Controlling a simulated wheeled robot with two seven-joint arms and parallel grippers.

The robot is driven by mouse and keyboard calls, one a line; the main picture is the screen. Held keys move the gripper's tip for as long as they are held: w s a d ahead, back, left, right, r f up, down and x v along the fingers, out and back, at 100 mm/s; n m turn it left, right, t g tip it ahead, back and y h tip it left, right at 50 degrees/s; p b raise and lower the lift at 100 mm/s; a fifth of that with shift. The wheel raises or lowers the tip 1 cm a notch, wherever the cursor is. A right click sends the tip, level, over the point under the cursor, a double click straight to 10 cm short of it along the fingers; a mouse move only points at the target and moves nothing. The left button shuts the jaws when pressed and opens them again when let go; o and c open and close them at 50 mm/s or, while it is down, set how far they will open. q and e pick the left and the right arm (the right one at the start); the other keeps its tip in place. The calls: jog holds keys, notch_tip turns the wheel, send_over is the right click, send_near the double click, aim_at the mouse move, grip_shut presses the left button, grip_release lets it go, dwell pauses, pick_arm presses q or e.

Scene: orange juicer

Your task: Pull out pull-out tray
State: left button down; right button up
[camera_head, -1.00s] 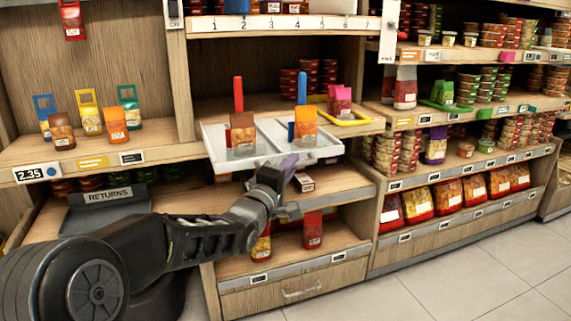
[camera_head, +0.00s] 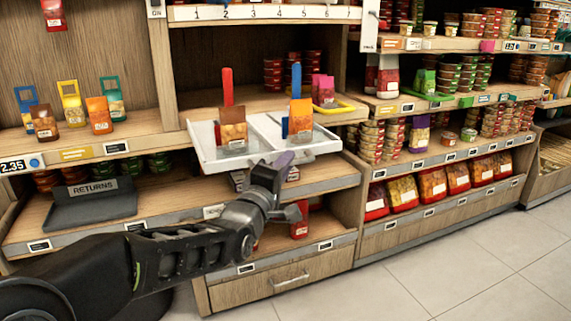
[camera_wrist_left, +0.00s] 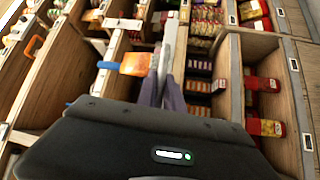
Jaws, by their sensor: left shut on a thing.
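The pull-out tray (camera_head: 214,164) is white, with two compartments, and sticks out from the middle shelf of the central bay. A brown-topped pouch (camera_head: 233,130) stands in its left compartment and an orange pouch (camera_head: 300,115) in its right one. My left gripper (camera_head: 284,161) is shut on the tray's front edge near the middle. In the left wrist view, the purple fingers (camera_wrist_left: 164,92) close around the thin grey tray edge (camera_wrist_left: 171,48). The fingertips are partly hidden by the wrist in the head view. My right gripper is not in view.
A red strip (camera_head: 227,86) and a blue strip (camera_head: 296,75) rise behind the pouches. A yellow-rimmed holder (camera_head: 335,107) sits right of the tray. The dark returns bin (camera_head: 92,208) is on the lower left shelf. Tiled floor (camera_head: 470,260) is clear at the right.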

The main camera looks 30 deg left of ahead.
pick_arm(q)
jog(key=c, duration=1.5)
grip_release()
jog(key=shift+s, duration=0.1)
jog(key=p+v, duration=0.1)
jog(key=v, duration=0.6)
jog(key=shift+s+d+f, duration=0.1)
jog(key=shift+s, duration=0.2)
